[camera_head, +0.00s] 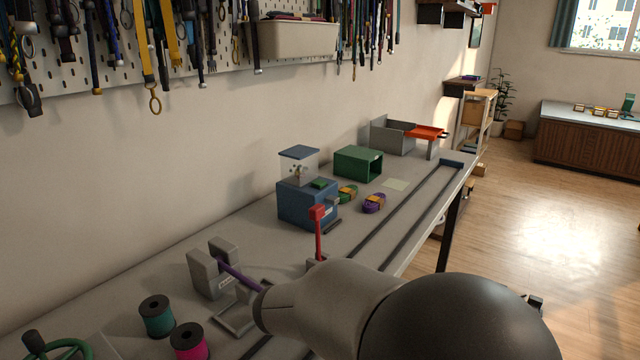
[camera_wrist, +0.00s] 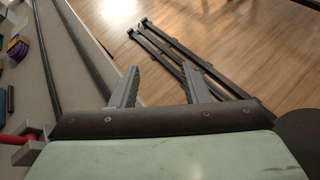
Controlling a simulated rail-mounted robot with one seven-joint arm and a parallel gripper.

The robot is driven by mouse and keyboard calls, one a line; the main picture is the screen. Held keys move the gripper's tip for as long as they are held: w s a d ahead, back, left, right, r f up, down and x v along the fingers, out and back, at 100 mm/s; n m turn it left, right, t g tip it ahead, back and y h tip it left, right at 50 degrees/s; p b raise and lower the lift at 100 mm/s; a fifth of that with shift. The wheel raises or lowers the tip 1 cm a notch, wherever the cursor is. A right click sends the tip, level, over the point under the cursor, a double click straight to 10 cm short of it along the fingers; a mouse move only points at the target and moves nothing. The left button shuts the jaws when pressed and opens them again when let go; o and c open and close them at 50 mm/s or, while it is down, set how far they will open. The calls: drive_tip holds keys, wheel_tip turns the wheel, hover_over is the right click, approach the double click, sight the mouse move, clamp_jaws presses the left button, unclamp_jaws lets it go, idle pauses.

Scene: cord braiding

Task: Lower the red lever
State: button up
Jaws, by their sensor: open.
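The red lever (camera_head: 318,232) stands upright on the workbench in the head view, with a block-shaped red knob on top. Its foot is close to my arm's outline, and its base is partly hidden. A red bar that looks like part of the lever (camera_wrist: 14,138) shows at the left edge of the wrist view. My gripper (camera_wrist: 161,72) is open and empty in the wrist view, its two grey fingers apart over the floor beyond the bench edge. The lever is to the left of the fingers, not between them. In the head view my arm hides the gripper.
A blue machine (camera_head: 307,202) with a clear hopper stands behind the lever. A grey bracket (camera_head: 212,268) with a purple rod, a green spool (camera_head: 156,316) and a pink spool (camera_head: 190,342) are at the near left. A dark rack (camera_wrist: 185,60) lies below on the floor.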

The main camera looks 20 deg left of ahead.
drive_tip(key=a+r+n+t+y+p, duration=0.1)
drive_tip(key=a+r+n+t+p, duration=0.15)
drive_tip(key=a+r, duration=0.35)
drive_tip(key=a+r+n+t+y+p, duration=0.1)
drive_tip(key=a+r+n+t, duration=0.2)
drive_tip(key=a, duration=0.5)
drive_tip(key=n+t+y+p, duration=0.2)
drive_tip(key=n+t, duration=0.1)
approach(312, 214)
drive_tip(key=shift+n, duration=0.25)
drive_tip(key=x, duration=1.1)
drive_tip(key=shift+w+d, duration=0.1)
drive_tip(key=shift+w, duration=0.25)
clamp_jaws()
